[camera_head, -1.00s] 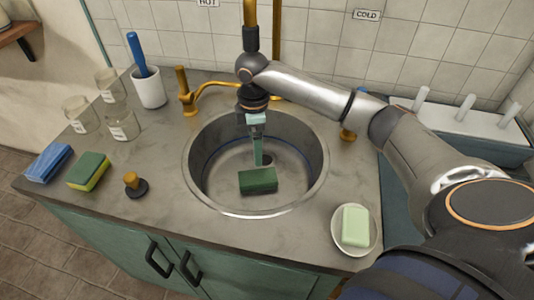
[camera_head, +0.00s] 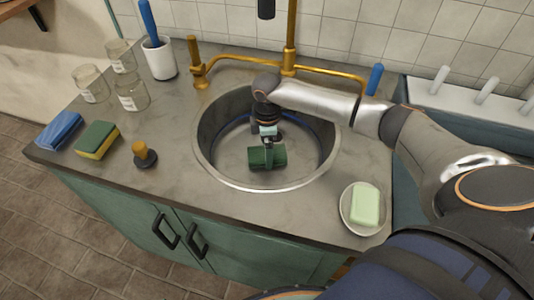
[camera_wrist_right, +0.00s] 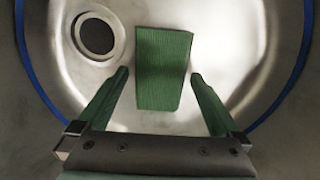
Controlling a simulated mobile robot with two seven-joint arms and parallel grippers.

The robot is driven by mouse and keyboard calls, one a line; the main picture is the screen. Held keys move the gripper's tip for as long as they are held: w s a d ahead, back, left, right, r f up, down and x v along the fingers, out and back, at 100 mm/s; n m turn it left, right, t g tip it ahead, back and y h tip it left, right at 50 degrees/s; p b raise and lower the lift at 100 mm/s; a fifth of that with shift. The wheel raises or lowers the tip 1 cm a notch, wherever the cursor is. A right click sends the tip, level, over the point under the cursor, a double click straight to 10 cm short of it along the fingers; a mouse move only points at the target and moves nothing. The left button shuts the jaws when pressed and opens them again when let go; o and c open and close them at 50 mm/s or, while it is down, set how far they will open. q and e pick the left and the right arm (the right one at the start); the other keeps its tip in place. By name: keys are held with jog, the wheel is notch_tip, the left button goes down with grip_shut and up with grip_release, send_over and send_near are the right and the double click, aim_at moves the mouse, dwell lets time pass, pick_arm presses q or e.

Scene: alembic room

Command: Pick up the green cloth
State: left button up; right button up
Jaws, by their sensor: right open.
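The green cloth (camera_head: 280,157) lies on the floor of the round metal sink (camera_head: 207,160), in its front-middle part. In the right wrist view the cloth (camera_wrist_right: 163,60) is a ribbed green rectangle lying ahead between the fingers. My right gripper (camera_head: 268,146) reaches down into the sink right at the cloth. Its two green fingers (camera_wrist_right: 160,76) are open, one to each side of the cloth, with a visible gap on both sides. Whether the fingertips are level with the cloth is hard to tell. My left gripper is out of view.
The drain (camera_wrist_right: 97,36) is beside the cloth. A brass tap (camera_head: 291,45) stands behind the sink. A soap dish (camera_head: 346,222) with pale soap is front right. Left on the counter are a blue cloth (camera_head: 60,131), a green-yellow sponge (camera_head: 97,140), a stopper (camera_head: 144,155) and glass jars (camera_head: 132,91).

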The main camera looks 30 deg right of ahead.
jog(key=shift+f, duration=0.3)
jog(key=shift+c, duration=0.4)
jog(key=c, duration=1)
